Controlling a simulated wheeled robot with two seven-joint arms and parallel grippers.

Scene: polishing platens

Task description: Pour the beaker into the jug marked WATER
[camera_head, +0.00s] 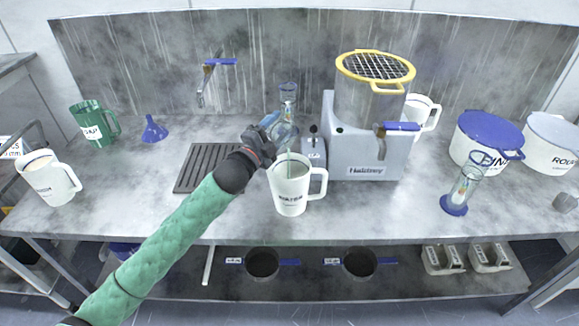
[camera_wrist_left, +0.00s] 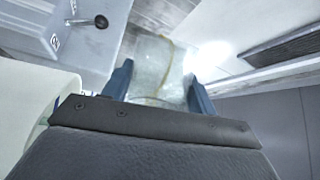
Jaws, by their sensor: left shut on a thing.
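My left gripper (camera_head: 264,139) is shut on a clear glass beaker (camera_head: 284,133), which is tilted over a white jug (camera_head: 291,190) at the middle front of the bench. The dark lettering on this jug seems to read WATER, but it is small. A thin pale stream seems to run down from the beaker into the jug's mouth. In the left wrist view the beaker (camera_wrist_left: 158,68) sits between the two blue fingers. The liquid left in it is hard to make out. My right gripper is not in view.
Another white jug (camera_head: 50,182) and a green jug (camera_head: 92,122) stand left. A measuring cylinder (camera_head: 462,188) and blue-lidded tub (camera_head: 488,140) stand right.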

